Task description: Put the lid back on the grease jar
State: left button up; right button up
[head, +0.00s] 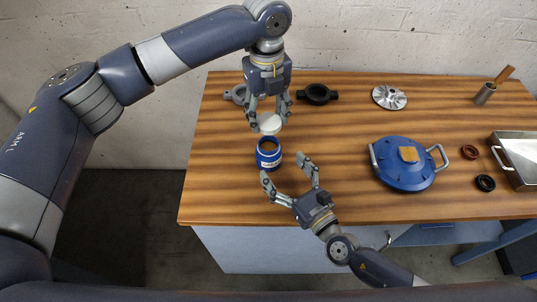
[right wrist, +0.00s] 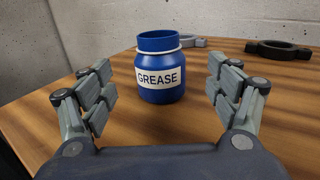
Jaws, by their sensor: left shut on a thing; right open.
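The blue grease jar (head: 268,158) stands upright and uncovered near the left part of the wooden table. It also shows in the right wrist view (right wrist: 161,80), with its GREASE label facing my right gripper. My left gripper (head: 269,116) is shut on the white lid (head: 270,124) and holds it above and just behind the jar's open mouth. My right gripper (head: 289,171) is open and empty at the jar's front side. In the right wrist view, its fingers (right wrist: 161,92) are spread to either side of the jar, apart from it.
A dark ring clamp (head: 317,94) and a grey one (head: 237,94) lie behind the jar.

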jog(key=x, duration=0.7)
jog(key=shift+w+a, duration=0.2)
jog(key=shift+w, duration=0.05)
jog(key=c, duration=1.6)
pick_arm(q)
send_over(268, 147)
jog(key=shift+w+f, duration=0.1)
jog(key=shift+f, duration=2.4)
